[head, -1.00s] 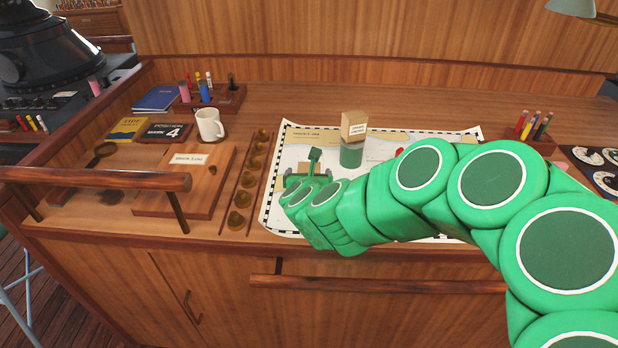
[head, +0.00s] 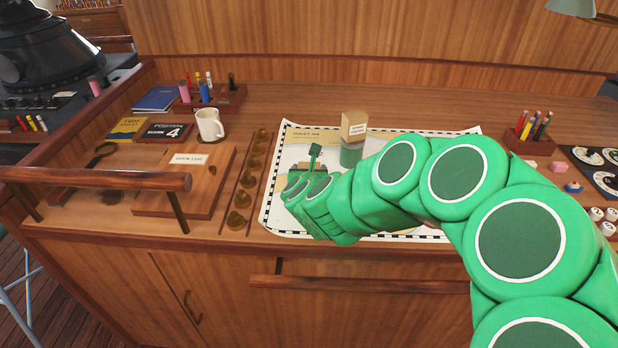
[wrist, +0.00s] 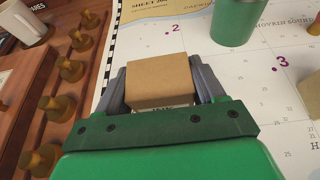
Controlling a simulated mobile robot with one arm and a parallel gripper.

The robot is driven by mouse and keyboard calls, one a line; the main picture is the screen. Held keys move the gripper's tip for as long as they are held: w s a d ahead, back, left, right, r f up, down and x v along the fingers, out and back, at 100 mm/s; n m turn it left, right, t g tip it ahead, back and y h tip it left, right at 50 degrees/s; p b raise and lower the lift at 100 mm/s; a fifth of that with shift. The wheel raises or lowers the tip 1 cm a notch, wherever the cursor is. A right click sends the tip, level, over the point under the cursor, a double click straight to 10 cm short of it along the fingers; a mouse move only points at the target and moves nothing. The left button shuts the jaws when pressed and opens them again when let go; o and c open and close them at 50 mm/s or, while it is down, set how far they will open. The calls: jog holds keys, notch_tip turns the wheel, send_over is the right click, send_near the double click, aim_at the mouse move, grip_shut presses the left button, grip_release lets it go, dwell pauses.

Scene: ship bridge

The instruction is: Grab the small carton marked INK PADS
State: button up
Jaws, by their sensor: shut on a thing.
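My gripper (wrist: 162,92) is shut on a small brown cardboard carton (wrist: 157,70) in the wrist view, with one grey finger on each side. In the head view my gripper (head: 304,172) is over the left part of the chart, and my own arm hides most of the carton. I cannot tell whether the carton touches the chart.
A green cylinder (head: 351,156) with another labelled carton (head: 354,126) at its top stands right of my gripper on the chart (head: 275,205). Brass knobs (head: 239,200) line a rail on the left. A mug (head: 209,124) and a wooden box (head: 170,195) stand beyond.

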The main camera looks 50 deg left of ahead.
jog(key=shift+r, duration=0.15)
jog(key=shift+c, duration=0.3)
jog(key=shift+r, duration=0.6)
jog(key=s+d+r, duration=0.7)
jog(key=d+r, duration=0.4)
jog(key=d, duration=0.1)
jog(key=shift+s+r, duration=0.2)
jog(key=shift+r, duration=0.1)
